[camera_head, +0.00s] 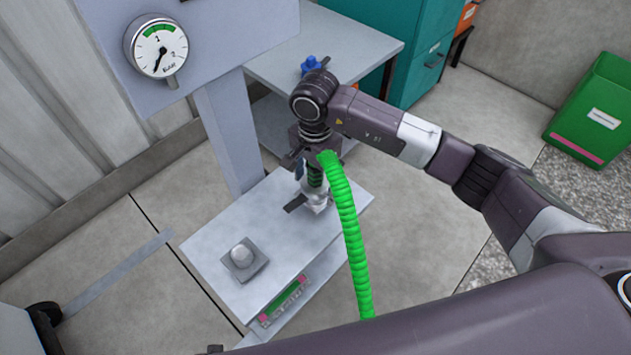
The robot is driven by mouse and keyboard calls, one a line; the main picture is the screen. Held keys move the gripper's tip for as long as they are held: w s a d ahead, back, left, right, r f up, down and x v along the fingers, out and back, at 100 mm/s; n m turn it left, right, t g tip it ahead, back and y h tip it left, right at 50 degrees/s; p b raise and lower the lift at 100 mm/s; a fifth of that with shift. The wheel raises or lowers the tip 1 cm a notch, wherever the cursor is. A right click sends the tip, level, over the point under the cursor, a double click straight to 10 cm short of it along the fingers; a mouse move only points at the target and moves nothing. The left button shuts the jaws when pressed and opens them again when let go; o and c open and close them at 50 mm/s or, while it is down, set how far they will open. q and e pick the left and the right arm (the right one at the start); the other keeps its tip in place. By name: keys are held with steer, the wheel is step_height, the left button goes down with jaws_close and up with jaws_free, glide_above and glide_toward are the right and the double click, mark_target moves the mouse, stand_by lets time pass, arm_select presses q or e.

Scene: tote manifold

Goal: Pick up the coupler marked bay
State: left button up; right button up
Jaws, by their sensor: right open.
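A silver coupler (317,203) with a green ribbed part above it stands at the back right of the grey bench (215,243). A green corrugated hose (348,225) arches from beside my right gripper down past the bench's right side. My right gripper (312,188) points down over the coupler, open, with its dark fingers around or just beside it. Contact cannot be told, as the gripper and hose hide part of the coupler. No marking on the coupler can be read. My left gripper is not in view.
A square grey plate with a round pale knob (240,255) sits at the bench's front left. A post carries a pressure gauge (158,48) behind. A blue fitting (310,65) stands on the back table. A green bin (597,112) is far right.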

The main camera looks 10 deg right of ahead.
steer(key=c, duration=1.7)
steer(key=shift+o, duration=0.2)
steer(key=shift+r, duration=5.05)
